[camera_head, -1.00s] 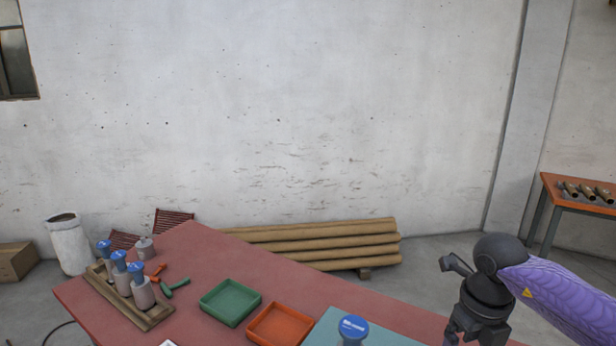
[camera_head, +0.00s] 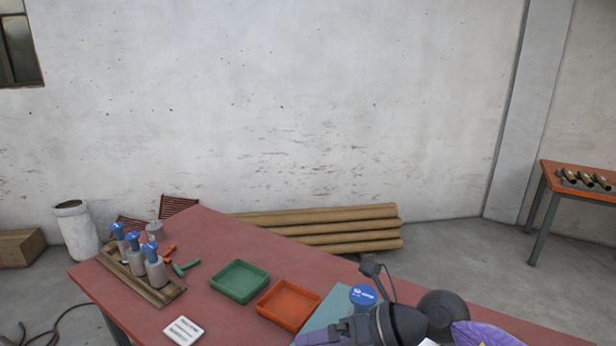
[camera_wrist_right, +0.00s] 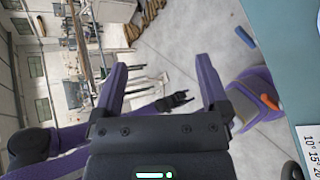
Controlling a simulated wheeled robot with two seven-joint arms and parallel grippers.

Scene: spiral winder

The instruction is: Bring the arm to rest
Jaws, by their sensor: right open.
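My right arm comes in at the lower right of the head view, with its dark wrist joint (camera_head: 442,312) low over the near edge of the red table (camera_head: 225,312). My right gripper shows in the right wrist view (camera_wrist_right: 160,78) with its two purple fingers wide apart and nothing between them. In the head view its front is partly cut off by the bottom edge. In the right wrist view, a dark gripper (camera_wrist_right: 175,102) on a purple arm, apparently my left, hangs over the floor; its jaws are too small to read. My left gripper is outside the head view.
On the table stand a wooden rack of blue-topped bottles (camera_head: 138,270), a green tray (camera_head: 240,281), an orange tray (camera_head: 289,305) and a white card (camera_head: 184,330). A blue-capped item (camera_head: 363,296) is close to my right wrist, on or near the teal mat (camera_head: 326,313).

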